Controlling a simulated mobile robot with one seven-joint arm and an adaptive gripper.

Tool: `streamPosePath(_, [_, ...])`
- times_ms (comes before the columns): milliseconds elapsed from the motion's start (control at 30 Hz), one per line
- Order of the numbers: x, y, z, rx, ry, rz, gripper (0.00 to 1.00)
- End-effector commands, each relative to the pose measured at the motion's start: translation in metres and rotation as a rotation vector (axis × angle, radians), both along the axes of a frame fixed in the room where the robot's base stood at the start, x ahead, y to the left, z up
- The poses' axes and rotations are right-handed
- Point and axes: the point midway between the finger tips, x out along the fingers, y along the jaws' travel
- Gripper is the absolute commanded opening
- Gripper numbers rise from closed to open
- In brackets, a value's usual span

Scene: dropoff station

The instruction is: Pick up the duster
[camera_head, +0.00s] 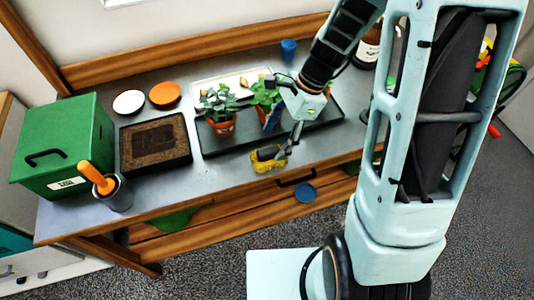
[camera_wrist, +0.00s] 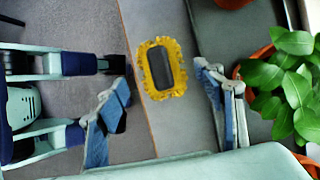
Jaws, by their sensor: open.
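The duster (camera_head: 268,162) has a yellow fringed edge and a dark grey top. It lies on the grey bench top near the front edge, in front of the black plant tray. In the wrist view the duster (camera_wrist: 161,68) shows between my two fingers, a little beyond their tips. My gripper (camera_head: 284,148) is above and close to the duster, pointing down. In the wrist view my gripper (camera_wrist: 165,95) is open and empty, with blue pads on both sides. No contact with the duster shows.
A potted plant (camera_head: 221,107) stands on the black tray (camera_head: 322,122) behind the duster; another plant's leaves (camera_wrist: 290,85) are close to one finger. A green box (camera_head: 62,135), a dark cup (camera_head: 119,196) with an orange handle and a brown-filled tray (camera_head: 155,145) stand left. Bench top left of the duster is clear.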

Motion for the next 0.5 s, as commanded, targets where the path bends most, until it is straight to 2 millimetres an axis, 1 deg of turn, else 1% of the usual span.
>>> streamPosePath(33, [-0.001,0.002,-0.006,0.000,0.003,0.001,0.62])
streamPosePath(167, [-0.002,0.005,-0.014,0.000,0.001,0.002,0.62])
streamPosePath(267, [-0.004,0.007,-0.023,-0.001,0.003,0.001,0.62])
streamPosePath(500, [-0.006,0.017,-0.055,0.000,0.001,0.003,0.62])
